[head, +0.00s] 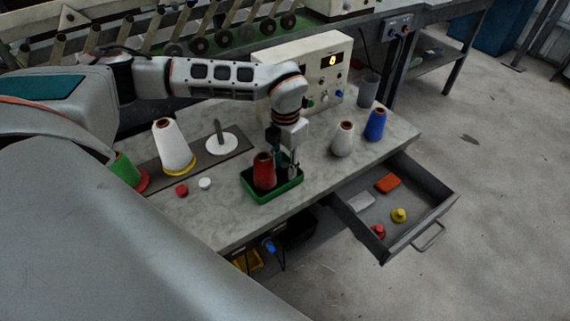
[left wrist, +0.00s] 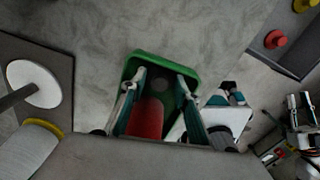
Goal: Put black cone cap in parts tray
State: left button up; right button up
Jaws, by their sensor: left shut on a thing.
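The green parts tray (head: 283,194) sits near the table's front edge, with a red cone (head: 264,171) standing in it. My left gripper (head: 286,168) points down over the tray, just right of the red cone. In the left wrist view, its fingers (left wrist: 160,79) reach down inside the tray (left wrist: 134,62) with the red cone (left wrist: 146,118) beside them. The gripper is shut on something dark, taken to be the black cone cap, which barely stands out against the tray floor.
Red (head: 182,190) and white (head: 204,183) caps lie left of the tray. A white cone (head: 172,146) and a spindle disc (head: 222,143) stand behind. Grey (head: 343,139) and blue (head: 376,124) cones stand right. An open drawer (head: 422,233) juts out front right.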

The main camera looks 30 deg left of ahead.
aim_at(285, 165)
pick_arm(q)
jog(key=o, duration=0.5)
jog(key=shift+f, duration=0.15)
notch_tip(285, 165, up, 12)
jog(key=shift+r, duration=0.2)
dwell(0.5)
